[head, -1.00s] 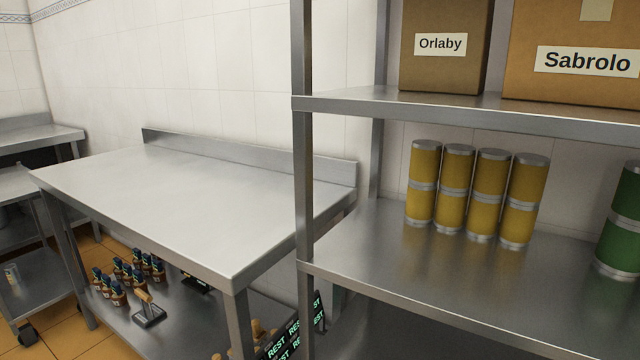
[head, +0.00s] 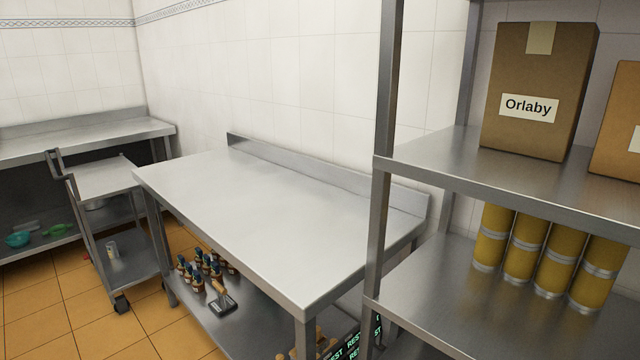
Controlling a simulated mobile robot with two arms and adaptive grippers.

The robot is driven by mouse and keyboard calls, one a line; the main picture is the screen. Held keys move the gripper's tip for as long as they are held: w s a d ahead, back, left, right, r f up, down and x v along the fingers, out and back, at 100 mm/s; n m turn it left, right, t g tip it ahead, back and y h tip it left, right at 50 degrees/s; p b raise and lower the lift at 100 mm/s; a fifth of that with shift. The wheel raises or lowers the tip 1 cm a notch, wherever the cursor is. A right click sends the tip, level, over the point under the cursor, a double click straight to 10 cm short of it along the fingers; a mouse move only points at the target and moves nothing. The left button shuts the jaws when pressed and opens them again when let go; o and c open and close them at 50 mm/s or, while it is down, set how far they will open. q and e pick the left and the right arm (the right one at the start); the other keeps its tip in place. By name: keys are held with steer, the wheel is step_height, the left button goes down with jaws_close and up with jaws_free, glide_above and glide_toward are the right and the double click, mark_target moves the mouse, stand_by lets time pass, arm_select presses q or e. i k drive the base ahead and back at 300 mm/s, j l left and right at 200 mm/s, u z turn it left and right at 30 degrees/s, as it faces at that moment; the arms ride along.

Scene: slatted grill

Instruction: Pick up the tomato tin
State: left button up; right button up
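Several yellow tins (head: 528,246) with silver bands stand in a row, stacked two high, on the middle shelf of the metal rack at the right. Their tops are hidden by the shelf above. A small light-coloured tin (head: 112,249) stands on the lower shelf of the steel cart at the left; its label is too small to read. I cannot tell which, if any, is the tomato tin. Neither of my grippers is in view.
A bare steel table (head: 270,210) fills the middle, with several small bottles (head: 205,268) on its lower shelf. The cart (head: 103,178) stands left of it on the orange tiled floor (head: 50,310). An Orlaby box (head: 540,90) sits on the rack (head: 383,180).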

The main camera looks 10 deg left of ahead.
mark_target(112, 250)
steer(key=u, duration=1.7)
steer(key=i+u, duration=0.4)
steer(key=i+j, duration=0.1)
steer(key=i, duration=3.35)
